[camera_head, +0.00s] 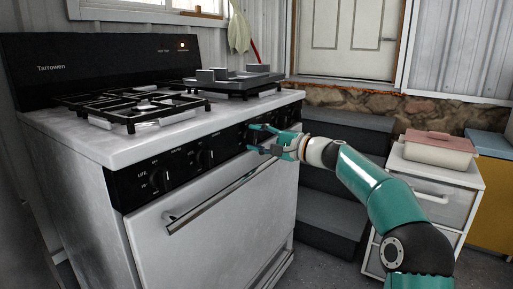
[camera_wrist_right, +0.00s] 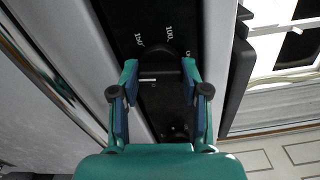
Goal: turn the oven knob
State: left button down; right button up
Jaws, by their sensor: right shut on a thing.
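The oven knob (camera_wrist_right: 163,73) is black and round with a white mark, on the black control panel (camera_head: 220,147) along the front of the white stove. My right gripper (camera_head: 262,139) reaches this panel from the right in the head view. In the right wrist view the two teal fingers of my right gripper (camera_wrist_right: 160,77) are on either side of the knob and closed on it. White temperature numbers show on the panel beside it. In the head view the gripper mostly hides this knob. My left gripper is not in view.
The oven door handle (camera_head: 205,205) runs just below the panel. More knobs (camera_head: 160,180) are on the panel to the left. Burner grates (camera_head: 130,106) and a dark pan-like item (camera_head: 235,82) are on top. Dark steps (camera_head: 330,170) and a white drawer cabinet (camera_head: 425,190) stand right.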

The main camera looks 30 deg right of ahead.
jog(key=shift+a+f+n+b, duration=0.15)
jog(key=shift+f+n+b, duration=0.35)
jog(key=shift+n, duration=0.3)
jog(key=shift+r, duration=0.1)
jog(key=o, duration=1.1)
jog(key=shift+o, duration=0.2)
jog(key=shift+r, duration=0.2)
jog(key=v, duration=1.2)
jog(key=shift+f, duration=0.1)
